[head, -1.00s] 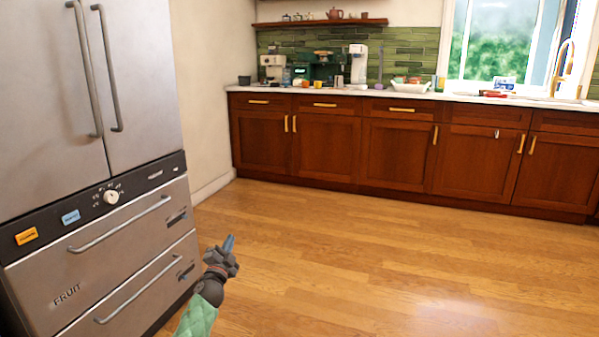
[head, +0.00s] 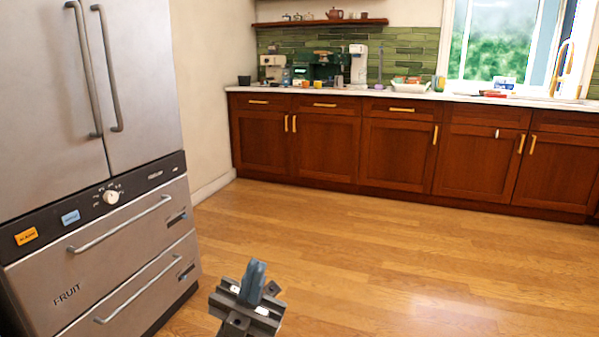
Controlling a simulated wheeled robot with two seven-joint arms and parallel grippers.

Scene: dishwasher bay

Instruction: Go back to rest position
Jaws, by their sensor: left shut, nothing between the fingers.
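My left gripper (head: 254,280) is at the bottom of the head view, left of the middle. Its grey-blue fingers are together, point up in the picture and hold nothing. It is over the wooden floor, to the right of the fridge drawers and apart from them. My right gripper is not in view.
A steel fridge (head: 85,90) with two closed lower drawers (head: 120,235) stands at the left. Dark wood cabinets (head: 400,150) with a white counter (head: 410,95) run along the back, with coffee machines (head: 328,66) on top. The wooden floor (head: 400,260) between is clear.

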